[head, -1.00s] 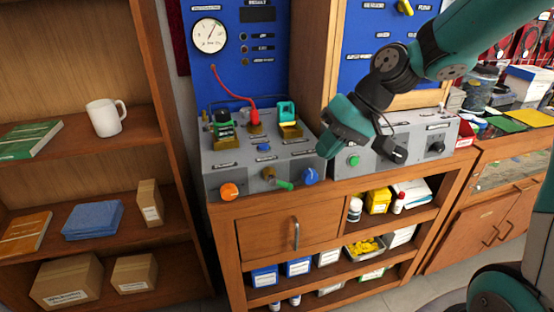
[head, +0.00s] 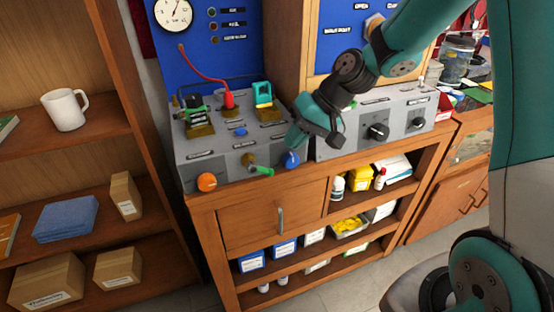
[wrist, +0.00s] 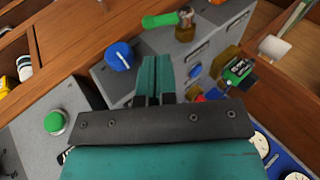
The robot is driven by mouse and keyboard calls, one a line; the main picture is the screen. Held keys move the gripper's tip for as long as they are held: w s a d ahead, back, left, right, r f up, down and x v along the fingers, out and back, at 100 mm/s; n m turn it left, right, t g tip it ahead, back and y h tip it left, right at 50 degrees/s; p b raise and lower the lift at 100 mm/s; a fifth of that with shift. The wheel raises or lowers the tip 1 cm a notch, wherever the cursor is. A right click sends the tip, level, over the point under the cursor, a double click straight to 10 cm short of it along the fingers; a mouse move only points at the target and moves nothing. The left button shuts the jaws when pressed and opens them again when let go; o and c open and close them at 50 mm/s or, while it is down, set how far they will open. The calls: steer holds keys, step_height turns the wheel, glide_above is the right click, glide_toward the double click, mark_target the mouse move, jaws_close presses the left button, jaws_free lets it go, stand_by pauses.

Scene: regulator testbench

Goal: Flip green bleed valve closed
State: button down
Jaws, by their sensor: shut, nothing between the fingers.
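The green bleed valve has a green lever (head: 262,170) on a brass body (head: 248,160), on the front of the grey bench unit. The lever sticks out sideways to the right in the head view. In the wrist view, the green lever (wrist: 160,20) lies at the top, pointing left from its brass body (wrist: 185,27). My gripper (head: 294,140) is shut and empty, above the blue knob (head: 291,159) to the right of the valve. In the wrist view, my fingertips (wrist: 153,62) are together, apart from the lever and beside the blue knob (wrist: 119,56).
An orange knob (head: 206,182) sits left of the valve. A red hose (head: 205,75) runs up to the blue gauge panel behind. A green button (wrist: 55,122) sits on the neighbouring grey unit. Free room lies in front of the bench.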

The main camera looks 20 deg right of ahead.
mark_target(270, 170)
steer(key=x, duration=0.8)
steer(key=shift+d+p, duration=0.15)
steer(key=shift+p, duration=0.2)
steer(key=shift+f, duration=0.15)
steer(key=shift+f+b, duration=0.35)
steer(key=shift+f, duration=0.25)
steer(key=shift+r, duration=0.1)
steer(key=shift+d+r, duration=0.1)
steer(key=shift+r, duration=0.05)
steer(key=p+v, duration=0.1)
steer(key=v, duration=0.1)
steer(key=p+v, duration=0.2)
steer(key=shift+d, duration=0.45)
steer(key=s+d+r+b, duration=0.2)
steer(key=d+r, duration=0.3)
steer(key=d, duration=0.2)
steer(key=shift+d, duration=0.2)
